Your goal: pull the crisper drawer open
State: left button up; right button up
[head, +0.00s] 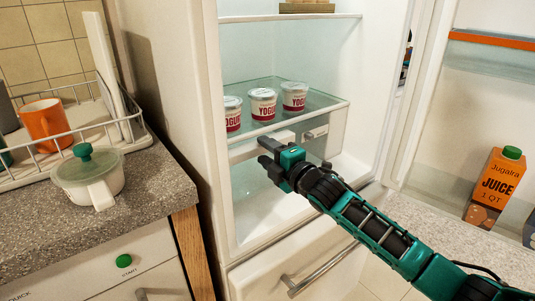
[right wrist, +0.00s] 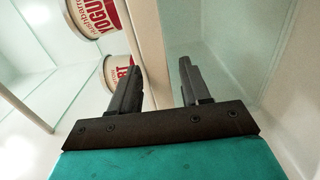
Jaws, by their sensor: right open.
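The crisper drawer (head: 322,149) sits in the fridge under the yogurt shelf. It looks like a clear greenish box with a pale top band and a small fitting (head: 315,133) at its right. My right gripper (head: 264,150) is open and empty in front of the drawer's left-middle part, hiding some of it. In the right wrist view its two dark fingers (right wrist: 158,75) stand apart, with a pale rail (right wrist: 152,45) seen between them and a greenish panel beyond. I cannot tell whether the fingers touch it. My left gripper is not in view.
Several yogurt cups (head: 263,104) stand on the shelf above. A lower drawer with a metal bar handle (head: 320,270) is below. The open fridge door with a juice carton (head: 495,188) is at the right. A counter (head: 150,195) with a lidded pot (head: 88,178) is at the left.

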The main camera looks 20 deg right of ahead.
jog(key=shift+c, duration=0.3)
jog(key=shift+f, duration=0.1)
grip_shut()
